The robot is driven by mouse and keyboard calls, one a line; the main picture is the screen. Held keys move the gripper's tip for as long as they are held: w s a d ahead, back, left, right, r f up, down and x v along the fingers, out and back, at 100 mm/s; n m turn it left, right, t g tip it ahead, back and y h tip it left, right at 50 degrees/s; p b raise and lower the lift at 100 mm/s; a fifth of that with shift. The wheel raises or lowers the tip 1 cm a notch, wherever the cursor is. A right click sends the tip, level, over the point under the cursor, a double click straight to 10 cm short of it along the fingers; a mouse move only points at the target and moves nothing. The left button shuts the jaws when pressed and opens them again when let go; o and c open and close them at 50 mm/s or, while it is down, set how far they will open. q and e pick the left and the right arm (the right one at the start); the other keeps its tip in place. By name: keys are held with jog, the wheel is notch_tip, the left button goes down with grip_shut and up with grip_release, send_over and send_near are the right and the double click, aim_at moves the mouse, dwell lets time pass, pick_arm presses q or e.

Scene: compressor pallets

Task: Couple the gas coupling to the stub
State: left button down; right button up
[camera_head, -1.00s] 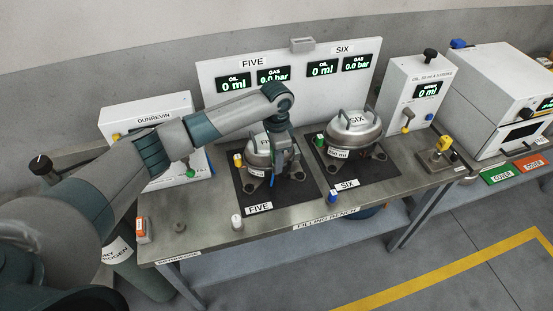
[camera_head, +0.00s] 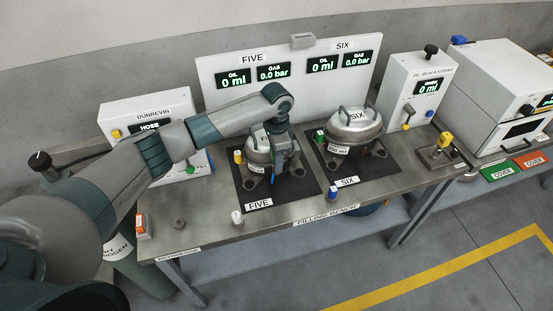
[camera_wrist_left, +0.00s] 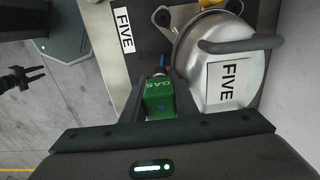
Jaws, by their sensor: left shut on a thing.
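My left gripper (camera_wrist_left: 160,88) is shut on the green gas coupling (camera_wrist_left: 159,102), marked GAS, beside the silver compressor FIVE (camera_wrist_left: 222,50). In the head view, this compressor (camera_head: 257,158) stands on a dark mat (camera_head: 290,198), and my left gripper (camera_head: 279,165) is at its right side. A small metal and blue part shows just ahead of the coupling in the wrist view; I cannot tell whether it is the stub or whether they touch. A dark forked shape (camera_wrist_left: 22,78) at the wrist view's left edge may be my right gripper; its state is unclear.
Compressor SIX (camera_head: 354,130) stands close on the right. Behind is a white panel (camera_head: 225,104) reading 0 ml and 0.0 bar. The DUNREVIN box (camera_head: 118,115) is behind my left arm. A white-capped piece (camera_head: 237,218) is near the bench's front edge.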

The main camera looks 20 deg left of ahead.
pick_arm(q)
jog(key=shift+f, duration=0.4)
jog(key=c, duration=1.3)
grip_release()
jog(key=shift+r, duration=0.15)
jog(key=shift+c, duration=0.2)
jog(key=shift+w+a, duration=0.1)
jog(key=shift+w+r+b, duration=0.15)
jog(key=shift+r+b, duration=0.3)
jog(key=shift+r, duration=0.4)
notch_tip(320, 180, up, 16)
jog(key=b, duration=0.5)
jog(key=shift+s+f, duration=0.25)
jog(key=shift+s, duration=0.1)
